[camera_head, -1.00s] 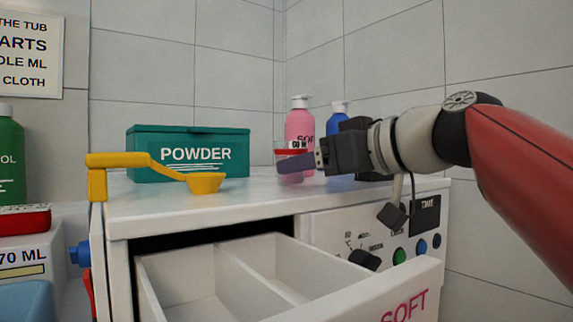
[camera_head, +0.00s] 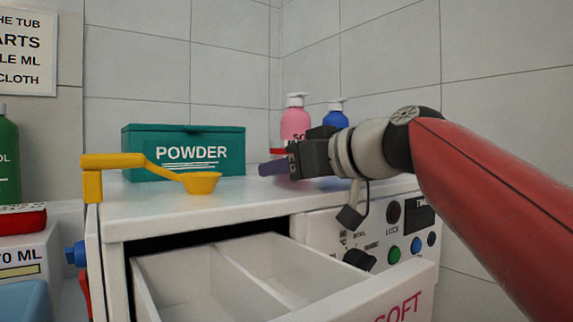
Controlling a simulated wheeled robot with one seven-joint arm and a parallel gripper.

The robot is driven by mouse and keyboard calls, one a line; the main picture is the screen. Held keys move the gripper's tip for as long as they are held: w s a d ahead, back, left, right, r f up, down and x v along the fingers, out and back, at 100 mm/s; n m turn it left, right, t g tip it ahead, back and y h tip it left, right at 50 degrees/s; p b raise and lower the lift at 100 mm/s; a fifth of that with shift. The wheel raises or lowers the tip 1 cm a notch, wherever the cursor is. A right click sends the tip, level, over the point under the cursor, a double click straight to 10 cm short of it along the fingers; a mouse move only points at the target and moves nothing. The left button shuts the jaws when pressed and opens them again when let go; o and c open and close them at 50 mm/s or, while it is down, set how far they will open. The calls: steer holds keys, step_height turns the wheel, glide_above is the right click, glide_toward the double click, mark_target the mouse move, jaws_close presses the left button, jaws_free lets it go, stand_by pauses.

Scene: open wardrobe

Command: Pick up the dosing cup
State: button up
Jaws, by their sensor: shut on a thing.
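The dosing cup (camera_head: 278,151) shows only as a bit of red rim behind and above my gripper's finger. The rest of it is hidden. My gripper (camera_head: 272,168) is shut on the dosing cup, above the back part of the white washer top, in front of the pink bottle. I cannot tell whether the cup touches the top. The open drawer (camera_head: 225,276) has a divider and looks empty inside.
A pink pump bottle (camera_head: 295,124) and a blue one (camera_head: 336,118) stand close behind my gripper. A green POWDER box (camera_head: 222,140) is at the back left. A yellow scoop (camera_head: 202,183) rests on the washer top (camera_head: 150,213). A red box (camera_head: 22,217) is far left.

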steer(key=shift+r, duration=0.1)
step_height(320, 180, up, 10)
steer(key=p, duration=0.3)
stand_by(0.3)
stand_by(2.1)
